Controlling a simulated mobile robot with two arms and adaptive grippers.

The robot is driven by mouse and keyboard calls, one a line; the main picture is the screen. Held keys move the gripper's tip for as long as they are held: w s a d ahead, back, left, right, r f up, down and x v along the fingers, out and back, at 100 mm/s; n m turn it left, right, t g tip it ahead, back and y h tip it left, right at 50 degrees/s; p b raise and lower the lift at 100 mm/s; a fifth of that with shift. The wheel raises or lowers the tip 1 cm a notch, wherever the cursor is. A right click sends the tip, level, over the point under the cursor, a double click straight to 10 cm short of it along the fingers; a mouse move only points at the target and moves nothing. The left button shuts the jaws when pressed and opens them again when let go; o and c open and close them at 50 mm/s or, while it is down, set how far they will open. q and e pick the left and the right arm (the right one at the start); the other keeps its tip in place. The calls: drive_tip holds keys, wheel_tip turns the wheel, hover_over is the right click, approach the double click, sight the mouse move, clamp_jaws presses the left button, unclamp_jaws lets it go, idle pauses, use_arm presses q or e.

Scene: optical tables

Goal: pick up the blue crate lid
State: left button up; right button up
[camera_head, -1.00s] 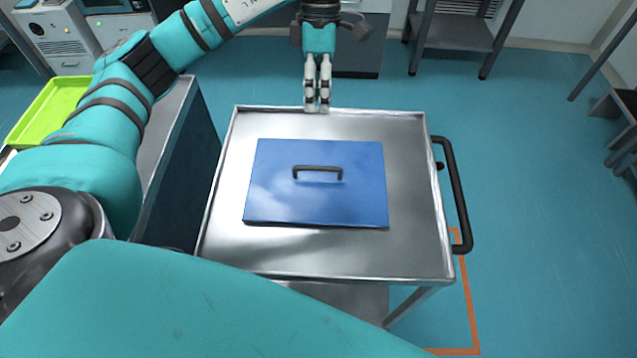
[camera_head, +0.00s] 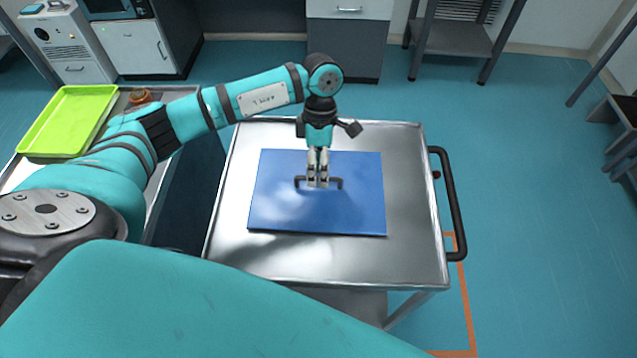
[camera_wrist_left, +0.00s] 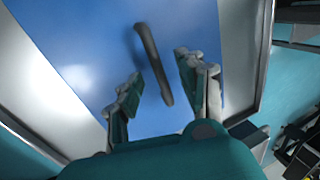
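The blue crate lid (camera_head: 280,212) is a flat rectangular panel lying on the metal cart. Its dark bar handle (camera_head: 338,182) stands up at the middle. My left gripper (camera_head: 318,186) points down over the lid with its fingertips at the handle. In the left wrist view, the gripper (camera_wrist_left: 158,78) has its two fingers spread. The handle (camera_wrist_left: 150,58) lies in the gap between them, and the fingers do not appear closed on it. The lid (camera_wrist_left: 85,60) fills much of that view. My right gripper is not in view.
The cart top (camera_head: 415,200) is bare around the lid. A black push handle (camera_head: 455,205) sticks out at the cart's right side. A lime-green tray (camera_head: 70,120) rests on a side table at the left. Cabinets stand behind, with open floor at the right.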

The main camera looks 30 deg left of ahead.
sight(318, 184)
use_arm(q)
drive_tip(key=shift+x, duration=1.35)
clamp_jaws()
